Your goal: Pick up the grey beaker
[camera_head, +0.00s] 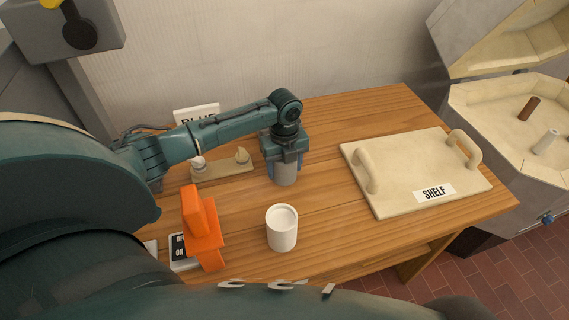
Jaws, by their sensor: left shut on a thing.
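The grey beaker (286,175) stands upright on the wooden table, below my left gripper (285,160). My left arm comes in from the left and its gripper points straight down. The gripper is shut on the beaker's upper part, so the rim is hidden. I cannot tell whether the beaker's base touches the table or is just above it. My right gripper is not in view.
A white cup (282,228) stands close in front of the beaker. An orange block-like object (202,228) is at the left front. A pale handled board labelled SHELF (390,195) lies at right. A small wooden stand (225,170) is left of the beaker. An open kiln-like box (500,125) stands beyond.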

